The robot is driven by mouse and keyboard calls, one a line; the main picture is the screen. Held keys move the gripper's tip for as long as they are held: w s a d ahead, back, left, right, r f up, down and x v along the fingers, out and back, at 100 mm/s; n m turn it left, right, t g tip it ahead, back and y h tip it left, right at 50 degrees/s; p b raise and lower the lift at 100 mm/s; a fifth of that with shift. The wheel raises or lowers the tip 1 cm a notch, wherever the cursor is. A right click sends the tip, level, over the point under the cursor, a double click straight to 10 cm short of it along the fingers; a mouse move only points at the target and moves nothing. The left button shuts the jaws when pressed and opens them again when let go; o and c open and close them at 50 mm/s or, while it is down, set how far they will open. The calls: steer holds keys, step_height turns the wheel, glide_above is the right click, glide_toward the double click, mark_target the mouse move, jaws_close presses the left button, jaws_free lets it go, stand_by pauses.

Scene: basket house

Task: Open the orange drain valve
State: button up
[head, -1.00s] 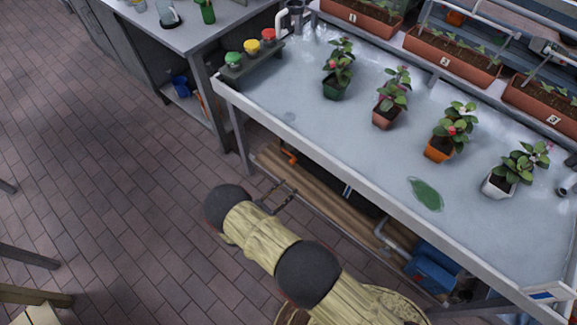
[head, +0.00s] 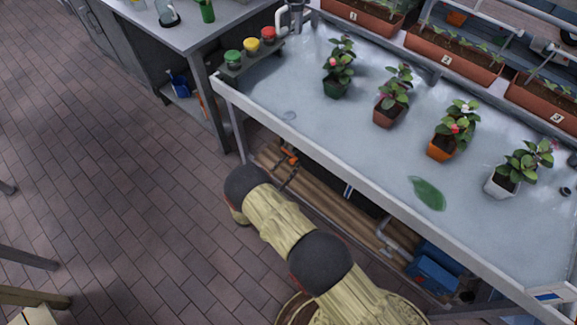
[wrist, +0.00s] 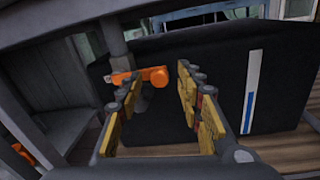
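The orange drain valve (head: 289,154) is under the near edge of the metal bench, toward its left end. In the wrist view the valve's orange handle (wrist: 153,76) lies roughly level on a grey pipe, in front of a black tank. My gripper (wrist: 156,86) is open, with one finger on each side of the view and the handle showing between and just beyond the fingertips. Nothing is held. In the head view my gripper (head: 289,175) is partly hidden by my arm and reaches under the bench beside the valve. Contact cannot be told.
The metal bench (head: 290,117) overhangs the valve and carries several potted plants. The black tank (wrist: 225,85) has a white and blue level strip (wrist: 251,90). A wooden slatted shelf (head: 320,197) runs below. The brick floor (head: 130,200) is clear.

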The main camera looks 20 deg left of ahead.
steer(key=shift+c, duration=0.3)
jaws_close()
stand_by(0.6)
